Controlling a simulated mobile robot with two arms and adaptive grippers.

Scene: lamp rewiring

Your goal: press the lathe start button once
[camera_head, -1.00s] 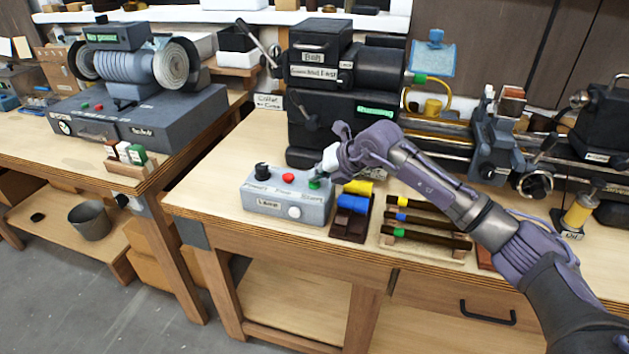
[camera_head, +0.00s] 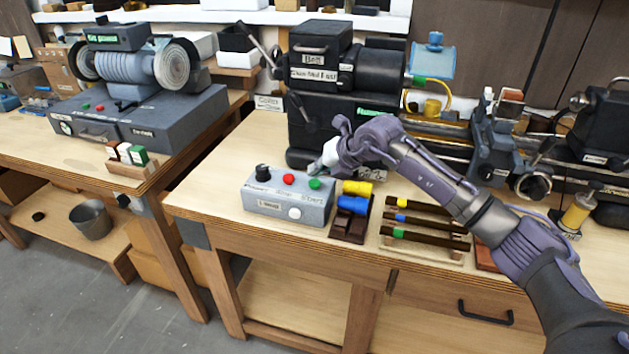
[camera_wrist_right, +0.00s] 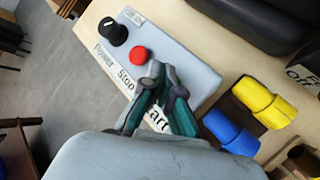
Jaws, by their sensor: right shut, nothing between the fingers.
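The grey control box (camera_head: 262,204) stands on the bench in front of the lathe (camera_head: 310,130). My left gripper is out of view.
A rack of dark tools (camera_head: 425,225) lies further right. A bench grinder (camera_head: 125,65) stands on the left bench. Bare bench top (camera_head: 215,180) lies left of the box.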

